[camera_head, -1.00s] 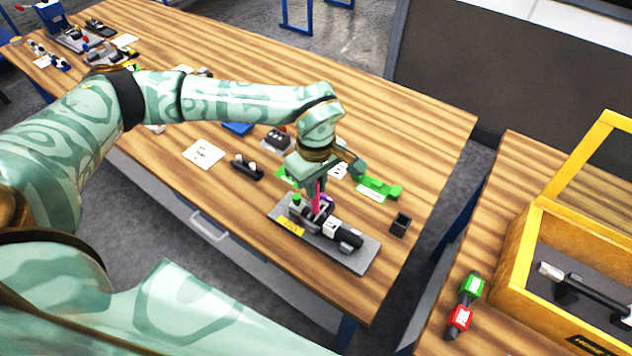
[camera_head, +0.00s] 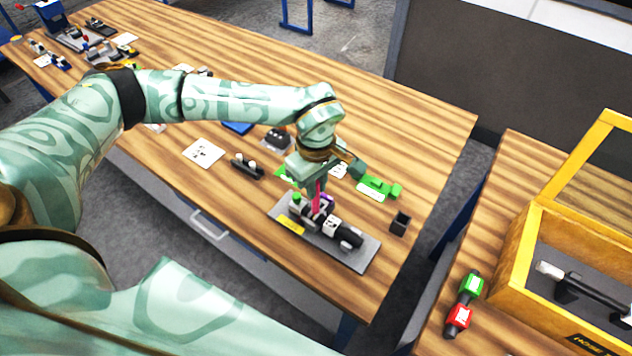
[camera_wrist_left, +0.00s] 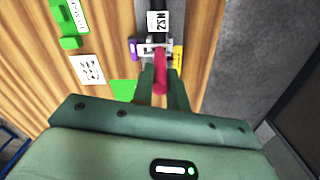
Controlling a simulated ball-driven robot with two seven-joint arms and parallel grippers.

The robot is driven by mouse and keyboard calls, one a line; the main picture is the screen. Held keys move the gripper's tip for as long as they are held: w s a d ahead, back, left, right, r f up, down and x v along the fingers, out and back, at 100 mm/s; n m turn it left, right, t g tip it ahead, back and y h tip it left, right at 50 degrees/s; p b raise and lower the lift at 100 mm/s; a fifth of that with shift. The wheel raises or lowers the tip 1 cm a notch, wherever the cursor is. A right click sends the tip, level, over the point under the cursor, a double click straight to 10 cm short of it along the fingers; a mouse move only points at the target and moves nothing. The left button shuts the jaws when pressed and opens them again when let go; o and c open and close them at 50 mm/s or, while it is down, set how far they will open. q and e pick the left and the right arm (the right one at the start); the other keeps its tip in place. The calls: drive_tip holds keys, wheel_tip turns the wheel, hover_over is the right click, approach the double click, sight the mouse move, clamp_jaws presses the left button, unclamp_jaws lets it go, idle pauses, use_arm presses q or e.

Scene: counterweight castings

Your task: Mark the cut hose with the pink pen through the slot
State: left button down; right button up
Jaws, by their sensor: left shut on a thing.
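My left gripper (camera_head: 317,185) is shut on the pink pen (camera_head: 316,199), which points down at the fixture. The pen also shows between the fingers in the left wrist view (camera_wrist_left: 160,75). Its tip meets the slotted clamp area of the fixture; I cannot tell whether it touches the hose. The black hose (camera_head: 343,234) lies along the grey base plate (camera_head: 354,262), with a white label on it. The slot itself is mostly hidden by the pen and fingers. A purple part (camera_wrist_left: 134,48) sits beside the clamp. My right gripper is not in view.
A small black open holder (camera_head: 400,223) stands right of the plate. A green block (camera_head: 380,187) lies behind it, and a black tool (camera_head: 247,167) lies to the left. A yellow-framed box (camera_head: 520,262) stands on the right table, beside a red and green indicator (camera_head: 464,302).

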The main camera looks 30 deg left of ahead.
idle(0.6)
use_arm(q)
drive_tip(key=shift+r+p, duration=2.95)
drive_tip(key=shift+r, duration=0.6)
